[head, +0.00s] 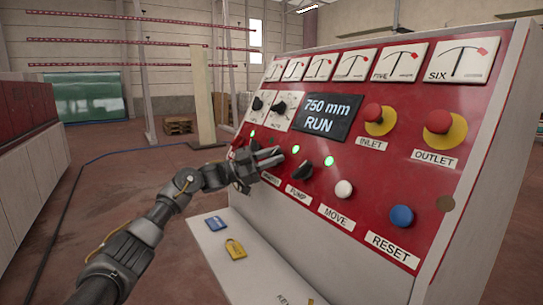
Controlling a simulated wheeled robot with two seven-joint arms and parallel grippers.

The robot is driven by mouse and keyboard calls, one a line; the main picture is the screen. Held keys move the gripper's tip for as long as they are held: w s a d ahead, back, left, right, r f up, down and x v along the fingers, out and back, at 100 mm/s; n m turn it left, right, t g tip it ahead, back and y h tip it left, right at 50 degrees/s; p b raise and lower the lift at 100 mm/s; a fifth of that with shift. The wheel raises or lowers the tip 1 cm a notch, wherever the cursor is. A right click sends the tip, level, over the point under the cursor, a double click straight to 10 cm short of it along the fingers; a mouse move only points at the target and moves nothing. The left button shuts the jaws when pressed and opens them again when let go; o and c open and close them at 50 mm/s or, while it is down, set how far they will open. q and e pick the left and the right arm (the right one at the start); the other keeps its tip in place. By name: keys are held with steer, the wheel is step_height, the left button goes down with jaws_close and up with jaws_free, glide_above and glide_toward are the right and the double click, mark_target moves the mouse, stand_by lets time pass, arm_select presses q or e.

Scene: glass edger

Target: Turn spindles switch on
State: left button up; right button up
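The red control panel (375,178) slopes across the right half of the head view. My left gripper (277,158) is at the lower row of controls, left of the black PUMP knob (302,170). Its fingers reach toward the panel and cover the control there; the label (271,179) below is partly hidden and too small to read surely. I cannot tell which switch is behind the fingers, whether they touch it, or how far they are apart. Green lamps glow above this row, one of them (295,149) over the PUMP knob. My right gripper is out of view.
The display (328,117) reads 750 mm RUN. A white MOVE button (344,189), blue RESET button (401,216) and red INLET (373,113) and OUTLET (439,122) buttons lie to the right. A yellow padlock (235,249) and blue tag (215,223) are on the ledge below.

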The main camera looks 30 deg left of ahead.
arm_select(q)
steer(key=shift+o, duration=0.8)
steer(key=shift+f, duration=0.2)
steer(key=shift+w+a, duration=0.1)
steer(key=shift+w, duration=0.25)
steer(key=b+v, duration=0.3)
steer(key=v, duration=0.8)
steer(key=shift+b, duration=0.35)
